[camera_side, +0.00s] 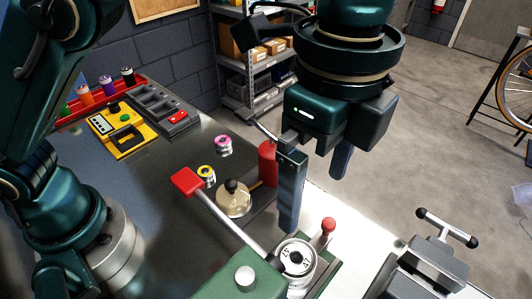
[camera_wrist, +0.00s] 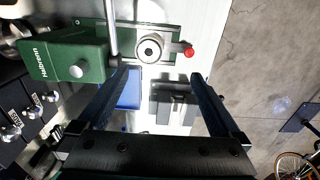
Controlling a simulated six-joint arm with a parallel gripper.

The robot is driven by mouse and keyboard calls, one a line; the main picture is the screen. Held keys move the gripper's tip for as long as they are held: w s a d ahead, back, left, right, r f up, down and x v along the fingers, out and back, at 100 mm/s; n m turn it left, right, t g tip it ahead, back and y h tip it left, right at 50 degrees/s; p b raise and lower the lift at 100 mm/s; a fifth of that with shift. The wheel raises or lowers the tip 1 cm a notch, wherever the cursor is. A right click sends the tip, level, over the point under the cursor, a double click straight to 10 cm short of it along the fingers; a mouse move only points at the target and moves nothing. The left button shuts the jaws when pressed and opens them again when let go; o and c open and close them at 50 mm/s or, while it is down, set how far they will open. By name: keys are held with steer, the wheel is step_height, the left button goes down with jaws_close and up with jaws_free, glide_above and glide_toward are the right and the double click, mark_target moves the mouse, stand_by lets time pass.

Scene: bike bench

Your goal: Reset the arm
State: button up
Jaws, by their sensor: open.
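My gripper (camera_side: 317,190) hangs above the bench in the side view, its two long fingers pointing down and spread apart. In the wrist view my gripper (camera_wrist: 160,85) also shows open, with nothing held between the fingertips. Below it are a green machine (camera_side: 235,281) with a red-handled lever (camera_side: 187,182), and a round metal part (camera_side: 296,258) beside a red knob (camera_side: 327,225). The machine (camera_wrist: 62,52) also shows at the upper left of the wrist view, with the round part (camera_wrist: 149,48) to its right. I cannot tell the exact gap between fingers and machine.
A grey vise (camera_side: 428,268) stands at the front right. Shelves (camera_side: 250,70) stand behind.

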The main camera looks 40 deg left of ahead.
steer(key=a+r+n+t+h, duration=0.1)
steer(key=a+r+n, duration=0.2)
steer(key=a+r, duration=0.3)
steer(key=a+r+n+t, duration=0.2)
steer(key=a+r+n, duration=0.1)
steer(key=a, duration=0.5)
steer(key=s+a+f+n+t, duration=0.1)
steer(key=s+a+f+n, duration=0.2)
steer(key=a+f+n, duration=0.1)
steer(key=s+a+f+n+t+y, duration=0.1)
steer(key=s+a+f+n, duration=0.2)
steer(key=a+f+n, duration=0.2)
steer(key=f+n, duration=0.1)
steer(key=n, duration=0.2)
steer(key=shift+f+t, duration=0.3)
